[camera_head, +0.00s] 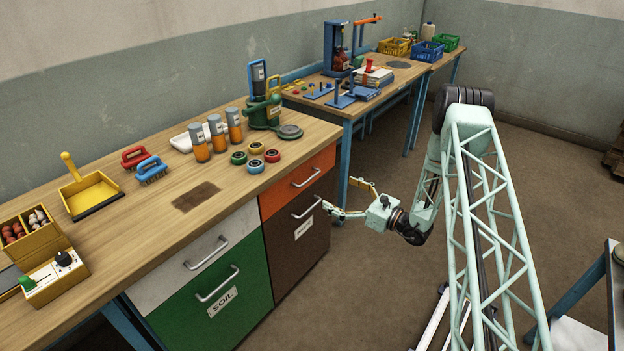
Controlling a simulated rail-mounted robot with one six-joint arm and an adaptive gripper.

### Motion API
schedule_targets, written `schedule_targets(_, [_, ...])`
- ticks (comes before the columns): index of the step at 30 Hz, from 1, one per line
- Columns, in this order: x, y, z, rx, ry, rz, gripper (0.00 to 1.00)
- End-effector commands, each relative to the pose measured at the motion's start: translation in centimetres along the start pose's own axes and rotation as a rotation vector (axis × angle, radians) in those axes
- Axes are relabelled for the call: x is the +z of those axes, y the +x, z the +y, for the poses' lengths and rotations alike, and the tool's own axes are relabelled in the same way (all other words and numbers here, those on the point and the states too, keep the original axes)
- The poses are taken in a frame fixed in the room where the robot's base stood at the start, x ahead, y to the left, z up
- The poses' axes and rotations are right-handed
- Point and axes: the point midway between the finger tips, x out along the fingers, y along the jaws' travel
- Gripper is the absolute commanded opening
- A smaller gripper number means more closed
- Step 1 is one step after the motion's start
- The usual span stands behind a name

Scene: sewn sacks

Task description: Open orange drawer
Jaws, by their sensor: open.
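The orange drawer (288,190) is at the upper right of the cabinet under the wooden workbench. Its front looks flush with the cabinet, so it appears closed. A metal bar handle (307,178) runs across it. My gripper (344,197) is open and empty, to the right of the orange drawer and a little lower than its handle. Its fingers point left toward the cabinet. One fingertip is close to the handle of the brown drawer (296,242) below; I cannot tell whether they touch.
A white drawer (194,264) and a green drawer (212,307) labelled SOIL sit left of the orange one. The workbench (203,197) carries brushes, orange-banded cylinders and several coloured rings. A second bench (347,100) stands behind. The floor (374,286) before the cabinet is free.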

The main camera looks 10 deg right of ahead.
Motion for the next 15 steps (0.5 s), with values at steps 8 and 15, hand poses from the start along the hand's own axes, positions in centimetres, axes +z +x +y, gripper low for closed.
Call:
schedule_targets(8, [-0.02,0.0,0.01,0.0,0.0,0.0,0.99])
schedule_targets(15, [-0.04,0.42,0.04,0.001,0.0,0.0,0.99])
